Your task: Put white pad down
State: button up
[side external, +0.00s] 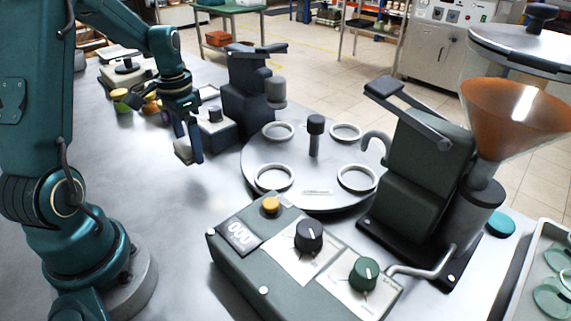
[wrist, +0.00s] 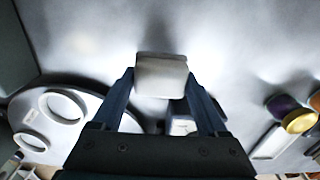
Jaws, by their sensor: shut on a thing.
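The white pad (wrist: 162,76) is a small off-white block with rounded edges, held between the two fingertips in the wrist view. It also shows in the side external view (side external: 183,151), at the lower end of the fingers. My gripper (side external: 190,153) is shut on the pad and points down over the grey table, left of the round turntable. In the wrist view my gripper (wrist: 161,80) has one finger on each side of the pad. The pad appears to be above the table surface; the exact gap is hard to tell.
A turntable (side external: 316,193) with several white rings stands right of my gripper. A control box (side external: 235,273) with knobs is in front, and a filling machine (side external: 415,170) stands right. Small coloured jars or lids (side external: 120,95) lie behind. The table (side external: 150,220) below and in front is clear.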

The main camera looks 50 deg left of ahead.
aim_at(196, 173)
jog(key=shift+f, duration=2.3)
jog(key=shift+f, duration=0.25)
jog(key=shift+f, duration=0.4)
jog(key=o, duration=1.3)
jog(key=shift+o, duration=0.2)
notch_tip(196, 173, up, 12)
jog(key=shift+r, duration=0.2)
jog(key=shift+d+r, duration=0.25)
jog(key=shift+r, duration=0.35)
jog(key=s+d+r+t, duration=0.1)
jog(key=s+d, duration=0.3)
jog(key=d, duration=0.5)
jog(key=s+d+r+t, duration=0.2)
jog(key=s+d+t, duration=0.2)
jog(key=d, duration=0.5)
jog(key=shift+s+t, duration=0.15)
jog(key=shift+t, duration=0.15)
